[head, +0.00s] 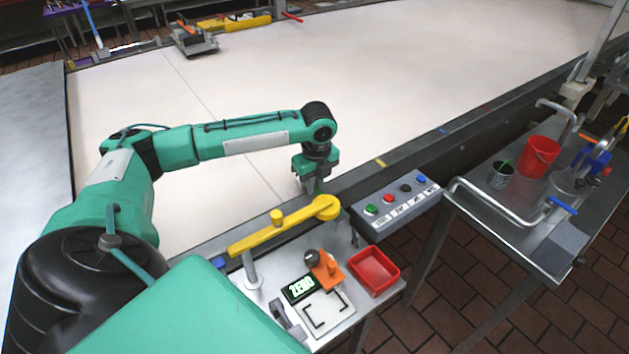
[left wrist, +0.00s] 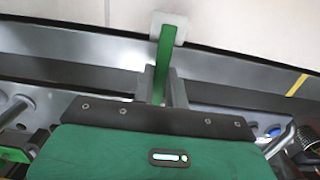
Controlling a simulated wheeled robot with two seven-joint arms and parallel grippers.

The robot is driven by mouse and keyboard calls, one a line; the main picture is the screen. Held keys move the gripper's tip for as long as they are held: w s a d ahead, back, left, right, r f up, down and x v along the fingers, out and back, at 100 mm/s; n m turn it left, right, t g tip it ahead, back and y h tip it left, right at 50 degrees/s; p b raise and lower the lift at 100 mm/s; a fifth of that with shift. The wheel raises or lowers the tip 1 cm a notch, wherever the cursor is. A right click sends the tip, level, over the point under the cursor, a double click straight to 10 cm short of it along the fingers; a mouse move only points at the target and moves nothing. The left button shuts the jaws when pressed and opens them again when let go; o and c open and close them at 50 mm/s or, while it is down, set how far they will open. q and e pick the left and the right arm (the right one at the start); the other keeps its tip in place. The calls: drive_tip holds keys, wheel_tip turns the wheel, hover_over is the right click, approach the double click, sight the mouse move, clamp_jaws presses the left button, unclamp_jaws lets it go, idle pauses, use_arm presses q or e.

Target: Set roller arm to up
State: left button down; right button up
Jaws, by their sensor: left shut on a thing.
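A long yellow arm (head: 270,232) with a round pivot end and an upright knob (head: 277,216) lies roughly level across the near side of the belt; it looks like the roller arm. My left gripper (head: 313,187) points down behind its pivot end, over the belt's near edge, apart from the knob. In the left wrist view the gripper (left wrist: 159,85) is shut on a narrow green handle (left wrist: 164,55). A pale block (left wrist: 170,26) is at the handle's far end. In the head view the held handle is mostly hidden. My right gripper does not show.
A grey button box (head: 396,207) stands right of the pivot. Below the yellow arm, a small table (head: 335,335) holds a red tray (head: 374,271), an orange-based device (head: 325,268) and a display (head: 299,289). The broad pale belt (head: 400,80) is largely clear.

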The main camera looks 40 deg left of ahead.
sight(319, 191)
use_arm(q)
drive_tip(key=r+y+p, duration=0.2)
drive_tip(key=p, duration=0.2)
drive_tip(key=d+r+t+y+p, duration=0.1)
drive_tip(key=r+y+p, duration=0.1)
drive_tip(key=p, duration=0.3)
drive_tip(key=shift+s+d+r+y, duration=0.2)
drive_tip(key=shift+r+y, duration=0.1)
drive_tip(key=shift+r, duration=0.05)
drive_tip(key=shift+d+r+t+y+p, duration=0.3)
drive_tip(key=shift+y+p, duration=0.3)
drive_tip(key=shift+p, duration=0.55)
drive_tip(key=shift+s, duration=0.1)
drive_tip(key=shift+y, duration=0.3)
